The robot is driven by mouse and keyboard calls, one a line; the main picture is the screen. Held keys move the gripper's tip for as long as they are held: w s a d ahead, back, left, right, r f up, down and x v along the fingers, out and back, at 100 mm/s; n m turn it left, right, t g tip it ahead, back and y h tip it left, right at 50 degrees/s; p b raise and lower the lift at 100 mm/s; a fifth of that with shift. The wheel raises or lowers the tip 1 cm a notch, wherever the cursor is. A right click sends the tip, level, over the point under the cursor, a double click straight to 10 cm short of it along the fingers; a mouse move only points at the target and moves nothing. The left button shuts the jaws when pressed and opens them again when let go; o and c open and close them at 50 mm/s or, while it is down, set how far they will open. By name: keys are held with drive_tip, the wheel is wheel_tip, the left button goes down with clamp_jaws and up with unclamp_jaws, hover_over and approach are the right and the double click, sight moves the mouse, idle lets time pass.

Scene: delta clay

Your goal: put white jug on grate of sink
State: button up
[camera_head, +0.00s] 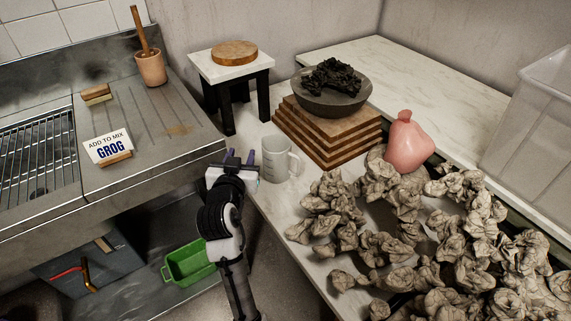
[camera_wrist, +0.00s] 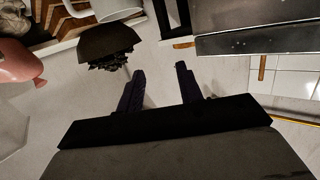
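The white jug (camera_head: 275,161) stands upright on the pale counter, its handle to the right. In the wrist view the jug (camera_wrist: 117,9) shows at the top edge, partly cut off. The grate (camera_head: 38,150) of dark bars covers the sink basin at the far left of the head view. My gripper (camera_head: 240,157) is just left of the jug, near the gap between sink and counter. In the wrist view the gripper (camera_wrist: 160,67) has its two dark fingers apart with nothing between them. I cannot tell from these views whether it touches the jug.
Stacked wooden boards (camera_head: 328,130) carry a dark bowl (camera_head: 335,100) behind the jug. A small table (camera_head: 232,70) stands behind. A pink vessel (camera_head: 407,145) and crumpled clay lumps (camera_head: 400,245) crowd the right. The drainboard (camera_head: 165,125) holds a sign (camera_head: 108,147) and a pot (camera_head: 150,68).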

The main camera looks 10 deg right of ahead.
drive_tip(key=s+d+f+m+g+h, duration=0.3)
drive_tip(key=s+d+f+g, duration=0.1)
drive_tip(key=d+f, duration=0.45)
drive_tip(key=p, duration=0.2)
approach(298, 164)
drive_tip(key=w+d, duration=0.1)
drive_tip(key=w, duration=0.1)
drive_tip(key=shift+f+p+x, duration=0.15)
drive_tip(key=shift+p+x, duration=0.15)
drive_tip(key=shift+x, duration=1.25)
drive_tip(key=shift+f+p+x, duration=0.15)
drive_tip(key=shift+p+x, duration=0.1)
drive_tip(key=shift+x, duration=1.25)
drive_tip(key=shift+s, duration=0.15)
clamp_jaws()
